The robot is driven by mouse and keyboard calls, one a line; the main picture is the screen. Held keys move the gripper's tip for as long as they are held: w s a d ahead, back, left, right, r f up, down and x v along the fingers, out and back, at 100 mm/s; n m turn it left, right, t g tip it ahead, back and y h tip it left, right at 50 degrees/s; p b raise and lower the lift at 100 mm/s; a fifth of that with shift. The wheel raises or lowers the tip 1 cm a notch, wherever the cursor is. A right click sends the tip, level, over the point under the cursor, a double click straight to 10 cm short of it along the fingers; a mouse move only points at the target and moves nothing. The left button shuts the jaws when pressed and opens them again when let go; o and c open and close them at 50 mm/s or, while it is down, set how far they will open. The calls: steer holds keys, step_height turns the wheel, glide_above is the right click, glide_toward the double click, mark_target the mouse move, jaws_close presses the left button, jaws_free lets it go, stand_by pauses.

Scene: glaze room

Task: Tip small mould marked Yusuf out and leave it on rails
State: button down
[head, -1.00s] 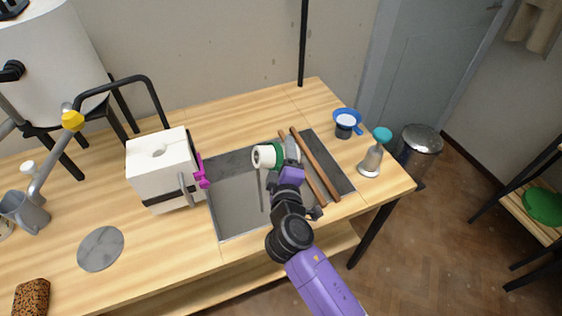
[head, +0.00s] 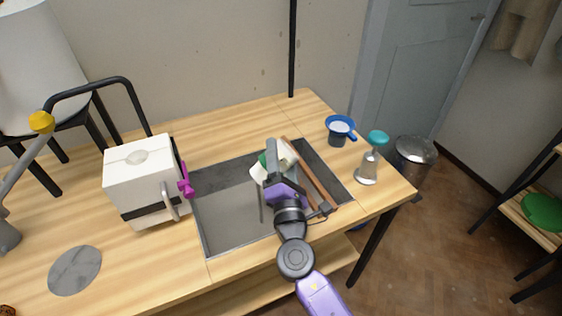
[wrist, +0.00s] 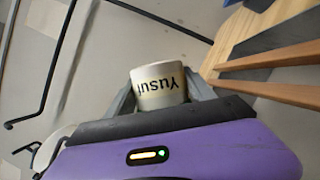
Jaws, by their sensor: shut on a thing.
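The small mould (wrist: 160,84) is pale, and the name Yusuf reads upside down on its side in the wrist view. My gripper (wrist: 163,92) is shut on it, with a finger on either side. In the head view my gripper (head: 272,158) holds the mould (head: 258,173) over the grey tray, just left of the rails; the fingers hide much of it. Some green shows beside its white body. Two wooden rails (head: 318,181) lie across the right part of the tray; they also show at right in the wrist view (wrist: 272,68). The mould's opening is not clearly visible.
The grey tray (head: 225,215) is set on the wooden bench. A large white strapped block (head: 142,190) with a magenta clip stands left of it. A grey disc (head: 75,271) lies front left.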

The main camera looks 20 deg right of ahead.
steer(key=shift+r+n+t+y+b, duration=0.1)
steer(key=shift+n+t+y+b, duration=0.35)
steer(key=shift+n+b, duration=0.9)
steer(key=shift+r+n+t+y+b, duration=0.1)
steer(key=shift+n+t+y+b, duration=0.35)
steer(key=shift+n+b, duration=0.85)
steer(key=n+y+b, duration=0.1)
steer(key=n+b, duration=0.1)
steer(key=n, duration=0.1)
steer(key=n+y+b, duration=0.2)
steer(key=n, duration=0.1)
steer(key=n+t+y+b, duration=0.1)
steer(key=n, duration=0.2)
steer(key=shift+a+n+y+b, duration=0.15)
steer(key=shift+n+y+b, duration=0.15)
steer(key=shift+b, duration=0.1)
steer(key=d+f+b, duration=0.1)
steer(key=d+b, duration=0.3)
steer(key=d, duration=0.3)
steer(key=shift+d+f, duration=0.15)
steer(key=shift+f, duration=0.15)
steer(key=shift+f, duration=0.15)
steer(key=shift+c, duration=1.4)
jaws_free()
steer(key=shift+f, duration=0.2)
